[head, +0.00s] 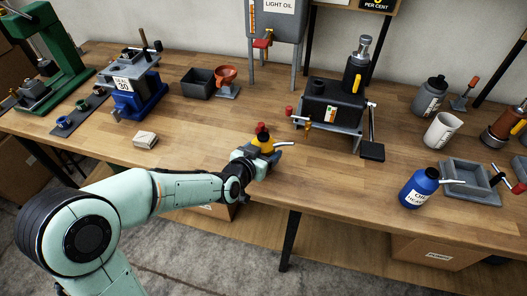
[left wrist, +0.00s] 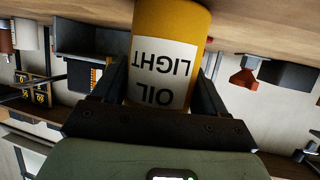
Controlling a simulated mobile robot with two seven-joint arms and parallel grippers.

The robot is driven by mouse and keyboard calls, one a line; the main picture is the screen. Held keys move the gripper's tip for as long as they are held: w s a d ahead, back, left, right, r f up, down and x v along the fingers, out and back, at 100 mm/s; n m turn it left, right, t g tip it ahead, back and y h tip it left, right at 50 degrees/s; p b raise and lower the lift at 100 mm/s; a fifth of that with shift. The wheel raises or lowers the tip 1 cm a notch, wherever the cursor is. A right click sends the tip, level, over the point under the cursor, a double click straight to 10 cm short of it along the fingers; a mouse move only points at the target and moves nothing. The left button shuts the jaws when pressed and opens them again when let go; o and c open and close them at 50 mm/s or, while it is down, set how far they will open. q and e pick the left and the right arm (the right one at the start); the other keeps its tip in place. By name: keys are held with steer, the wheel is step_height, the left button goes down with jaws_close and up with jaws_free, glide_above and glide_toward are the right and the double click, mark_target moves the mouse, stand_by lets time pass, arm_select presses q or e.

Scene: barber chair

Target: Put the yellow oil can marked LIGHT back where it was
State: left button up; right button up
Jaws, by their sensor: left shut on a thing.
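The yellow oil can (head: 262,143) stands at the front middle of the wooden workbench, with a red cap and a pale spout pointing right. Its label reads OIL LIGHT upside down in the left wrist view (left wrist: 168,70). My left gripper (head: 262,157) is shut on the can, one finger on each side of its body. The can's lower part is mostly hidden by the gripper in the head view; I cannot tell whether its base touches the bench. My right gripper is not in view.
A blue oil can (head: 418,188) and a grey tray (head: 471,181) stand at right. A black machine (head: 333,103) stands behind the yellow can. Bare bench (head: 335,185) lies between the two cans.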

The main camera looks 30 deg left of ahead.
arm_select(q)
steer(key=shift+f, duration=0.1)
steer(key=o, duration=1.5)
steer(key=shift+s+r, duration=0.2)
steer(key=shift+r, duration=0.1)
steer(key=v, duration=1.1)
steer(key=shift+s, duration=0.3)
